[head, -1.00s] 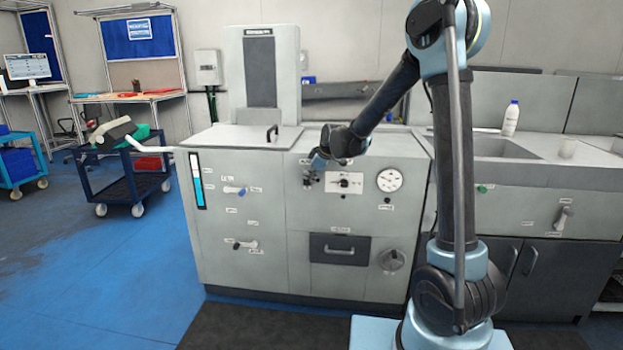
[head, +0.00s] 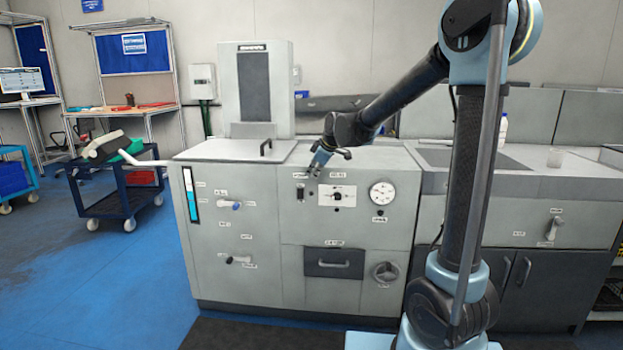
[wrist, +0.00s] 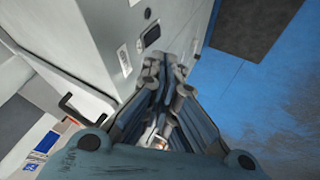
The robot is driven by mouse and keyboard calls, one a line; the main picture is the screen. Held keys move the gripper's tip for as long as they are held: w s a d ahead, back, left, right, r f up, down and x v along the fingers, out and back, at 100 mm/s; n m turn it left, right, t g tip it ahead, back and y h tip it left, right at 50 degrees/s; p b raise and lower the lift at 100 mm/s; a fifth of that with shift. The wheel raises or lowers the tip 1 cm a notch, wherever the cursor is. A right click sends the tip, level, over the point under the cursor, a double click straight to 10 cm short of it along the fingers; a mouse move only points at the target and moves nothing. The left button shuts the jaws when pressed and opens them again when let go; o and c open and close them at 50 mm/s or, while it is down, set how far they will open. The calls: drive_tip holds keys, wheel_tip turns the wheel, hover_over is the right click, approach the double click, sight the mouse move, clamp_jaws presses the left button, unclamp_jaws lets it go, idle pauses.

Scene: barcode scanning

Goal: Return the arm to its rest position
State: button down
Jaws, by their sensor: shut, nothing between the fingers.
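My gripper (head: 315,168) shows in the head view in front of the upper part of the grey machine (head: 240,275). It points down and a little left, just above a small dark switch on the front panel. In the wrist view my gripper (wrist: 165,75) has its fingers together with nothing between them. The machine's front (wrist: 105,25) lies beside the fingers there. My arm reaches out from the right, its forearm sloping down to the left.
The machine has a gauge (head: 382,193), a drawer (head: 334,263) and a lid handle (head: 265,147). A blue cart (head: 125,202) stands at left. A sink counter (head: 545,190) is at right. Blue floor (head: 120,290) is open at front left.

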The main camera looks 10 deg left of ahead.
drive_tip(key=s+d+f+m+g+h, duration=0.1)
drive_tip(key=s+d+m, duration=0.3)
drive_tip(key=s+d, duration=0.5)
drive_tip(key=s+d+m+h, duration=0.25)
drive_tip(key=s+d, duration=0.35)
drive_tip(key=d, duration=0.7)
drive_tip(key=s+d+f+m+g+h, duration=0.1)
drive_tip(key=s+d+f+m, duration=0.4)
drive_tip(key=s, duration=0.6)
drive_tip(key=s+d+f+m+g, duration=0.1)
drive_tip(key=s+d+f+m, duration=0.4)
drive_tip(key=s, duration=0.6)
drive_tip(key=d+f, duration=0.2)
drive_tip(key=d, duration=0.1)
drive_tip(key=shift+d+h, duration=0.3)
drive_tip(key=shift+h, duration=0.05)
drive_tip(key=shift+w+f, duration=0.15)
drive_tip(key=shift+w, duration=0.3)
